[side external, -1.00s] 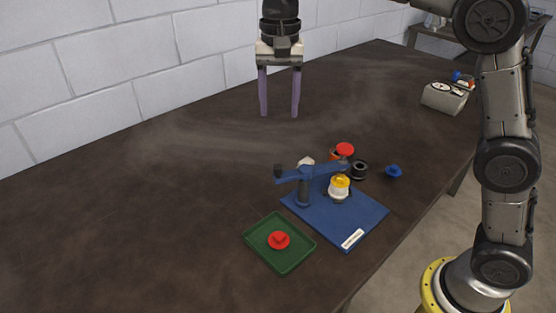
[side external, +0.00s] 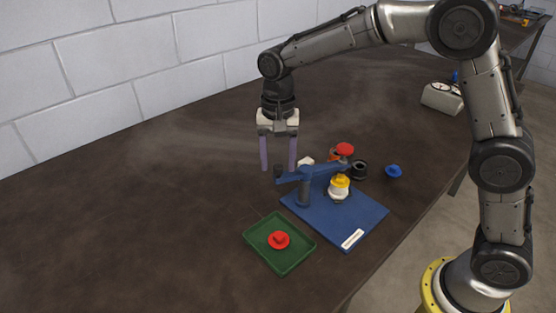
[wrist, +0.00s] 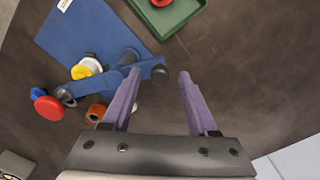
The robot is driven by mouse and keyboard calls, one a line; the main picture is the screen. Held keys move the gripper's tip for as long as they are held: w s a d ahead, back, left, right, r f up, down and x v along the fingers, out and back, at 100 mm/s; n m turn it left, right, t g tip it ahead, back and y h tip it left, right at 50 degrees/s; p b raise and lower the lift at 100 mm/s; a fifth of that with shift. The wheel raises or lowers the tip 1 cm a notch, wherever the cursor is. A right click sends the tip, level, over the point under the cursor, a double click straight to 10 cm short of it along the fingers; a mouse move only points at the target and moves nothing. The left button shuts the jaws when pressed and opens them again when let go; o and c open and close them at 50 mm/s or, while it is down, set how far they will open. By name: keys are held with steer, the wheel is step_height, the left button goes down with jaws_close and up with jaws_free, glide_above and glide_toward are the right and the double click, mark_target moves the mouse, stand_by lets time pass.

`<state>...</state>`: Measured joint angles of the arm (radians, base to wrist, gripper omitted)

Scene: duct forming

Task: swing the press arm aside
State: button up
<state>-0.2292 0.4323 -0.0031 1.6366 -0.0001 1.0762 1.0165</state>
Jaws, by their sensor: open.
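The blue press arm (side external: 322,173) sits on a post on the blue base plate (side external: 360,214). One end reaches right over the yellow-topped white part (side external: 340,188); the other end has a dark knob (side external: 280,172). In the wrist view the press arm (wrist: 95,84) runs left of my fingers, with the dark knob (wrist: 160,74) ahead between the fingertips' directions. My gripper (side external: 279,169) is open and empty, pointing down above the table, behind and near the knob end. In the wrist view my gripper (wrist: 160,75) shows both purple fingers apart. Contact with the knob cannot be told.
A green tray (side external: 270,260) holding a red part (side external: 279,240) lies in front. The table's left side is clear.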

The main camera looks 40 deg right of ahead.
steer(key=shift+f, duration=0.15)
jaws_close()
stand_by(1.4)
